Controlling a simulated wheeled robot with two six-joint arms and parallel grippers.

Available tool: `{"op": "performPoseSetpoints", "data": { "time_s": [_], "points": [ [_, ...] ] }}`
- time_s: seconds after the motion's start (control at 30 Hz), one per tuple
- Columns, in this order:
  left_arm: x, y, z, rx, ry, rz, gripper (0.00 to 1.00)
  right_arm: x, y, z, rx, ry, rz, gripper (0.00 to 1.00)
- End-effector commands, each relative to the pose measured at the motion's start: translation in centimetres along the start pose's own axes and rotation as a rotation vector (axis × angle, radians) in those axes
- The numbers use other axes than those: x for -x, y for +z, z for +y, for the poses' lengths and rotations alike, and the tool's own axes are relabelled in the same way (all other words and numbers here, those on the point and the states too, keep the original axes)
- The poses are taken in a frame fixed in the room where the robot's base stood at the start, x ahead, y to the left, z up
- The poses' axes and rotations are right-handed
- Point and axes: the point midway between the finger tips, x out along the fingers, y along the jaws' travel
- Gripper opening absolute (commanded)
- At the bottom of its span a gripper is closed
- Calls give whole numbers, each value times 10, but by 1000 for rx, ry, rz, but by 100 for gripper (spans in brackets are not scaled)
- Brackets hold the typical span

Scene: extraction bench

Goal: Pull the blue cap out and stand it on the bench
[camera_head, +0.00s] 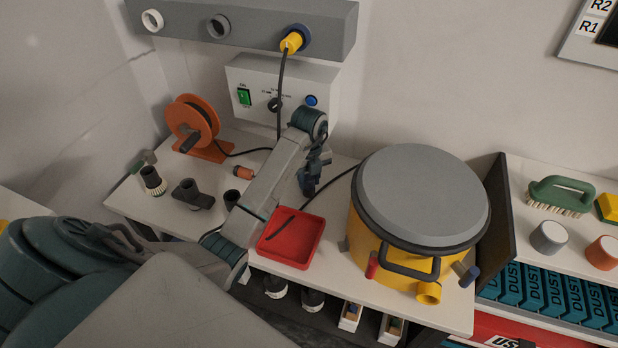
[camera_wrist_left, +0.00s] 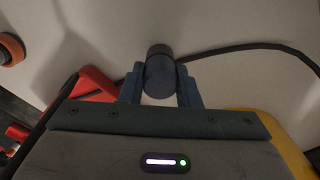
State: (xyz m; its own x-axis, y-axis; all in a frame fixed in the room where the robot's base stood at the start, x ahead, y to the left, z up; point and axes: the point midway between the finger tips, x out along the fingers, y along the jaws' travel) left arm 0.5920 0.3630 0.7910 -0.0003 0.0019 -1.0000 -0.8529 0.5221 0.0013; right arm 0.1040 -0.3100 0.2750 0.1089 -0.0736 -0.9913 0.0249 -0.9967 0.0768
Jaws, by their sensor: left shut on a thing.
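My left gripper (camera_head: 313,178) hangs low over the bench (camera_head: 338,180), between the orange reel and the yellow drum and behind the red tray. In the left wrist view its two fingers are closed on a short dark blue cylinder with a darker end, which I take to be the blue cap (camera_wrist_left: 160,76). In the head view the fingers and wrist mostly hide the cap. I cannot tell whether it touches the bench. My right gripper is not in view.
The red tray (camera_head: 307,250) lies at the bench's front. The yellow drum (camera_head: 364,228) with its grey lid stands right of the gripper, with a red and a blue piece low on its front. A black cable (camera_wrist_left: 250,49) runs close beside the cap. Dark nozzles (camera_head: 187,194) stand at left.

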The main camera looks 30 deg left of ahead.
Motion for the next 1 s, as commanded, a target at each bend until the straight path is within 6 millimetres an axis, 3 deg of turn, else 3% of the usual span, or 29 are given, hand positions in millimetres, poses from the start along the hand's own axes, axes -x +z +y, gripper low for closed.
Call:
{"op": "performPoseSetpoints", "data": {
  "time_s": [0.6, 0.63, 0.73, 1.0],
  "points": [
    [-7, 0, 0, 0, -1, 0, 0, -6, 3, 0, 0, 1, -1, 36],
    [-6, 0, 0, 0, -1, 0, 34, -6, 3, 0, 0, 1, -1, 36],
    [-5, 0, 0, 0, -1, 0, 53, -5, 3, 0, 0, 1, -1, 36],
    [-5, 0, 0, 0, 0, 0, 55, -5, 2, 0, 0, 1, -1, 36]
  ]
}}
